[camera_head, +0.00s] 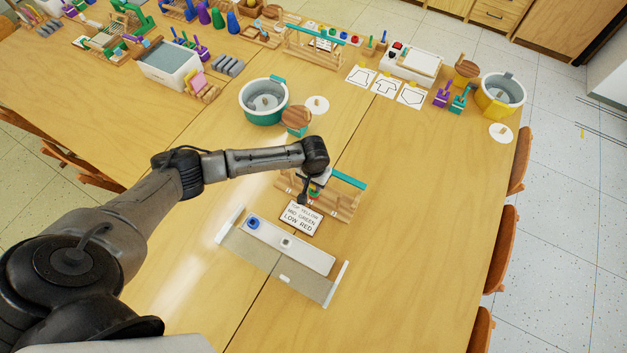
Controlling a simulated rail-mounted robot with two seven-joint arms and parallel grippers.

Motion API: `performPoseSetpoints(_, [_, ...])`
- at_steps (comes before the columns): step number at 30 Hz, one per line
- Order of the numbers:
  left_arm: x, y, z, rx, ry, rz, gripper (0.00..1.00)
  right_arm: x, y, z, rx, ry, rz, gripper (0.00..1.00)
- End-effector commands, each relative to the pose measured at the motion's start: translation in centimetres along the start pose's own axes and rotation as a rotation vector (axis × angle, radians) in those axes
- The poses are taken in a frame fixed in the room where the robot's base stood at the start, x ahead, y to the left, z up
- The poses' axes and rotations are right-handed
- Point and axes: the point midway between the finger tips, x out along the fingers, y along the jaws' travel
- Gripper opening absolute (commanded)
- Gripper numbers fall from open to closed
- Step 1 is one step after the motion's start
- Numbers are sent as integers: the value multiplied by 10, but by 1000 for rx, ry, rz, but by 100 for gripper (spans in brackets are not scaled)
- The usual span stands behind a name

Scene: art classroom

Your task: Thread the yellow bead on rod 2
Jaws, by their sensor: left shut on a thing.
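My left arm reaches over the small wooden rod stand (345,206) with a teal top bar. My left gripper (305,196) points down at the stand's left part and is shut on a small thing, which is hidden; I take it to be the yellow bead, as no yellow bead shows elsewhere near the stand. A green bead (314,190) shows beside the fingers, with a bit of red near it. The rods are mostly hidden, so I cannot tell which one is rod 2. My right gripper is not in view.
A card (301,218) reads top yellow, mid green, low red. In front lies a white tray (313,258) with a blue bead (253,222) and a pale bead (286,243). A teal pot (263,115) stands behind. The table's right side is clear.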

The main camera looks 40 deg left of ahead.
Motion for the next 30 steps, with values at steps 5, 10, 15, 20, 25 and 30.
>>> performPoseSetpoints(5, [1, 0, 0, 0, 0, 0, 16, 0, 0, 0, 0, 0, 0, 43])
performPoseSetpoints(10, [3, 0, 0, 0, -1, 0, 16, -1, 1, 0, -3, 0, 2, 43])
performPoseSetpoints(15, [7, 0, 1, 0, -2, 0, 16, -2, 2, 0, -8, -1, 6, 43])
performPoseSetpoints(20, [9, 0, 1, 0, -1, -1, 16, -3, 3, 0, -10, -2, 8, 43])
performPoseSetpoints(25, [9, 0, 0, 0, -1, 0, 16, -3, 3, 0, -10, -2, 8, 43])
performPoseSetpoints(30, [9, 0, 0, 0, -1, 0, 16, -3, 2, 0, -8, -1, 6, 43])
